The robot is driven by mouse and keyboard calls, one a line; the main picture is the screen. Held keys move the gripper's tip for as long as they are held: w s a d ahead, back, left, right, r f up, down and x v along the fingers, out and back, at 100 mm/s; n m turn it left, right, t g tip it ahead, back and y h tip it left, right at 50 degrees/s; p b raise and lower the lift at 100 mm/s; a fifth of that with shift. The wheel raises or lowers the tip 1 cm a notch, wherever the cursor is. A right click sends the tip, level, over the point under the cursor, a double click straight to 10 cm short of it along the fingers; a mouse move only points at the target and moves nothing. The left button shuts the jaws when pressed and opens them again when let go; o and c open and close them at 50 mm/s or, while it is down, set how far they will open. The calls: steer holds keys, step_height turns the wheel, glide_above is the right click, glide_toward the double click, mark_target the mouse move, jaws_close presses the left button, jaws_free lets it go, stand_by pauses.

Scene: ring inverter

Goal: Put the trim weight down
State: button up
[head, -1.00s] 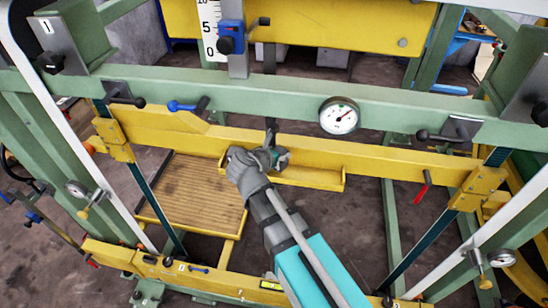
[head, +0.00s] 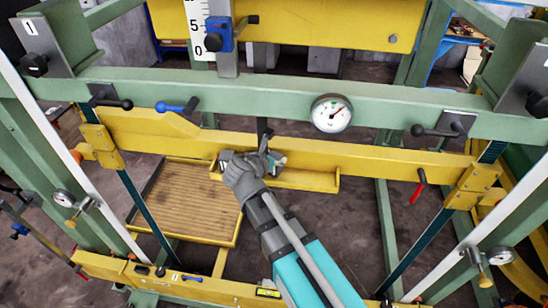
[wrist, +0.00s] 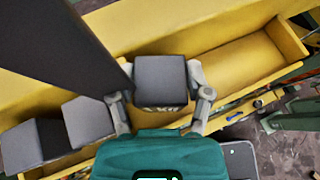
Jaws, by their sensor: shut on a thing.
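The trim weight is a dark grey block (wrist: 160,80). In the wrist view it sits between the two fingers of my gripper (wrist: 163,98), which is shut on it. The block is over the yellow trough (wrist: 235,62); whether it touches the trough floor I cannot tell. In the head view my gripper (head: 262,158) is at the yellow trough (head: 310,181) on the yellow beam, and the held block is mostly hidden by my wrist.
Two more grey blocks (wrist: 88,120) (wrist: 30,147) stand at the left of the trough. A dark post (wrist: 65,45) rises close to the gripper's left. The trough's right part is empty. A green crossbar (head: 270,100) with a round dial (head: 331,114) runs above.

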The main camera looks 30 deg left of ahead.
steer(key=shift+f+b, duration=0.35)
steer(key=shift+f, duration=0.2)
steer(key=o, duration=1.3)
steer(key=shift+f, duration=0.1)
steer(key=shift+o, duration=0.2)
steer(key=shift+s+r+p, duration=0.45)
steer(key=shift+s+r, duration=0.1)
steer(key=shift+s, duration=0.05)
steer(key=p+v, duration=0.2)
steer(key=v, duration=0.4)
steer(key=shift+p, duration=0.4)
steer(key=shift+f, duration=0.1)
